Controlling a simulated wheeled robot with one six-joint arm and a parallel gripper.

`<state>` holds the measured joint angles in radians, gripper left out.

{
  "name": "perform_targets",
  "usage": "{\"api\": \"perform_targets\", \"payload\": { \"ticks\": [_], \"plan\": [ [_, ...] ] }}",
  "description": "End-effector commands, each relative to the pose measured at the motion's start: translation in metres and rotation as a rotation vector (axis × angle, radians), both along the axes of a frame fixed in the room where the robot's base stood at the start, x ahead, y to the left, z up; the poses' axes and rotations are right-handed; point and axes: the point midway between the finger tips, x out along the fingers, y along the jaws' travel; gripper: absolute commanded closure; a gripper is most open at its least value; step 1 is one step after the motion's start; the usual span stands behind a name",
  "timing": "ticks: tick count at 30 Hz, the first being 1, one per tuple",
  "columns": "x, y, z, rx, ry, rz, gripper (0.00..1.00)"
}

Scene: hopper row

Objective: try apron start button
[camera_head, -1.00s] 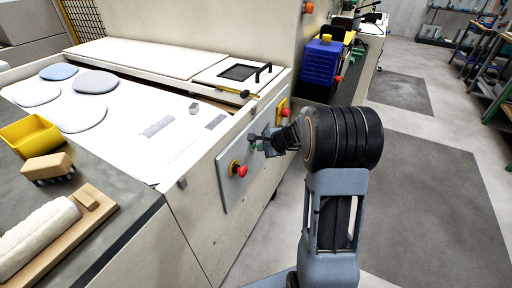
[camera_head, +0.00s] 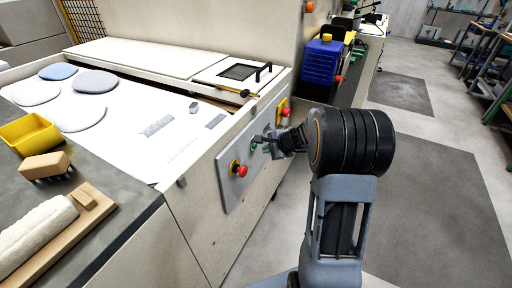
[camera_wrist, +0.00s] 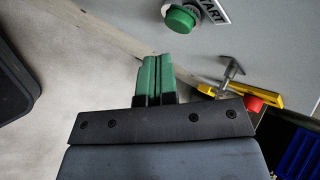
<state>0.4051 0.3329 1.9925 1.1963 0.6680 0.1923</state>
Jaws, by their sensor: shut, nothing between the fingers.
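The green round START button (camera_wrist: 181,19) stands on a grey panel at the top of the wrist view, with part of its START label (camera_wrist: 214,9) beside it. My gripper (camera_wrist: 156,62) has its green fingertips together and empty; they appear below the button in that view, with a visible gap. In the head view my gripper (camera_head: 269,143) is close in front of the grey control panel (camera_head: 232,196) on the machine's side. The gripper partly covers the middle of the panel there, so the button is hard to make out.
Another red button (camera_head: 286,112) is at the far end. A metal T-shaped handle (camera_wrist: 231,73) stands out near the fingers. Blue bins (camera_head: 318,66) stand beyond.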

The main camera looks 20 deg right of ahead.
Motion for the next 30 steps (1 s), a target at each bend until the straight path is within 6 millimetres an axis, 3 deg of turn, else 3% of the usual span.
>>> {"api": "perform_targets", "payload": {
  "ticks": [13,30],
  "plan": [
    [-0.029,-0.027,-0.001,0.000,0.000,-0.001,1.00],
    [-0.031,-0.029,0.000,0.000,0.000,-0.001,1.00]
  ]
}}
